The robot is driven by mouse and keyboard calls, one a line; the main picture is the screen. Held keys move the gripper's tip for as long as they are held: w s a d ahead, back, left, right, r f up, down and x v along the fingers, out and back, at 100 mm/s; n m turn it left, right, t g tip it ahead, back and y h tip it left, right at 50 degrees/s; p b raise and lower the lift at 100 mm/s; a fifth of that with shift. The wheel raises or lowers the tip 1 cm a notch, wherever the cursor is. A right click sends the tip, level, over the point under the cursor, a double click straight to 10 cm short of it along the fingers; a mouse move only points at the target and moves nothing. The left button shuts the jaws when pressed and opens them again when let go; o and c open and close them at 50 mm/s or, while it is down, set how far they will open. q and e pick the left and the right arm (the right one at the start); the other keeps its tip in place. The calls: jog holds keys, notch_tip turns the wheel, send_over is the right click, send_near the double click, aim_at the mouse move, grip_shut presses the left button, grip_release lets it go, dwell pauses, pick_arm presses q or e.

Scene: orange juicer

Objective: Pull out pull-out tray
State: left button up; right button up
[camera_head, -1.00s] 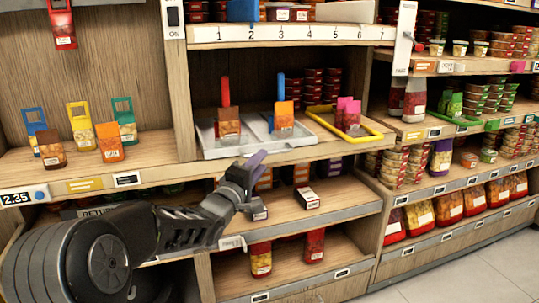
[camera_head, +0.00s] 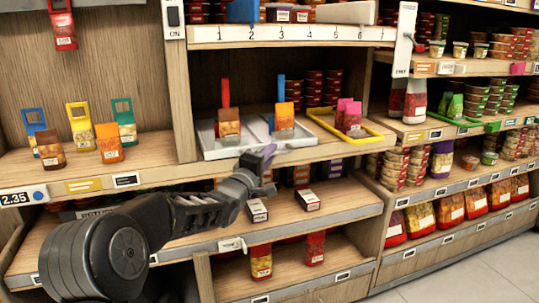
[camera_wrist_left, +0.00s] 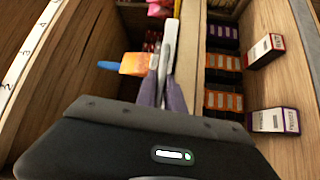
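Three shallow trays sit side by side on the middle shelf in the head view. The left grey-white tray (camera_head: 209,138) holds a brown packet and a red upright piece. The middle grey-white tray (camera_head: 262,131) holds an orange packet and a blue upright piece. The right tray (camera_head: 372,130) has a yellow rim and holds pink packets. My left gripper (camera_head: 268,153) is just in front of the middle tray's front edge. In the left wrist view its purple-grey fingers (camera_wrist_left: 162,90) are close together at a pale tray edge (camera_wrist_left: 167,48). Contact is unclear. My right gripper is not in view.
Small boxes (camera_head: 309,200) stand on the shelf below my left gripper. The shelf's wooden front edge (camera_head: 290,155) runs under the trays. A wooden divider (camera_head: 180,85) stands left of them. Stocked shelves (camera_head: 470,130) are at the right.

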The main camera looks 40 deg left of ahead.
pick_arm(q)
grip_shut()
dwell(0.9)
jog(key=shift+d+f, duration=0.1)
